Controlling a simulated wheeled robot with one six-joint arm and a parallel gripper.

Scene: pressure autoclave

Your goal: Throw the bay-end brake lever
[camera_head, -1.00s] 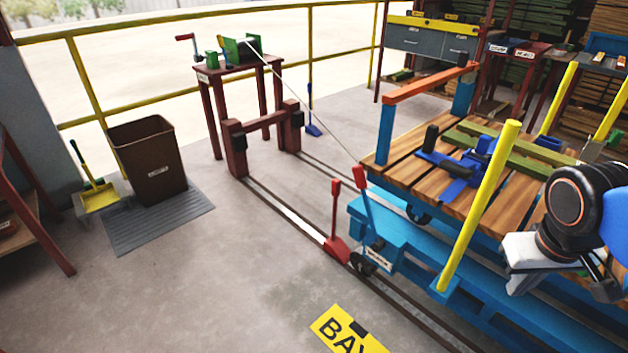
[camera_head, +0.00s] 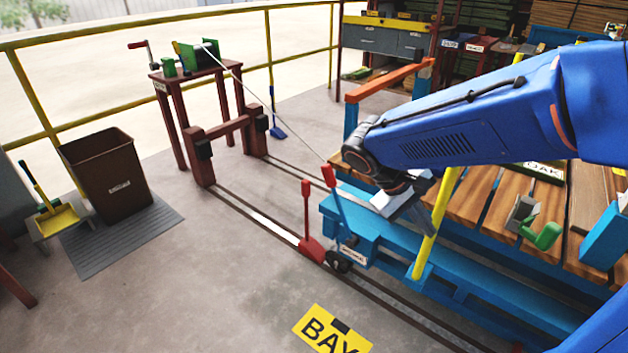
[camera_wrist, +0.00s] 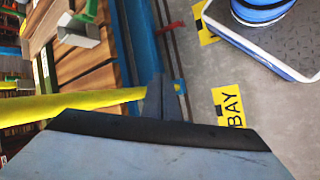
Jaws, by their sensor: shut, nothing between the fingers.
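Two red-handled levers stand close together at the near left corner of the blue trolley (camera_head: 455,268). One lever (camera_head: 306,215) rises from a red bracket on the floor rail. The other lever (camera_head: 331,185) has a blue lower arm and is fixed to the trolley end, above a small white label I cannot read. I cannot tell which is the bay-end brake lever. My gripper (camera_head: 385,203) is just right of both handles, beside the yellow post, not visibly touching either. In the wrist view my gripper's dark fingers (camera_wrist: 163,100) are together and empty, near the yellow post's end.
The yellow post (camera_head: 437,220) stands upright close to my gripper. A yellow BAY sign (camera_head: 332,330) lies on the floor in front. A brown bin (camera_head: 108,175) and a winch table (camera_head: 190,75) stand left. A taut cable runs from the winch to the trolley.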

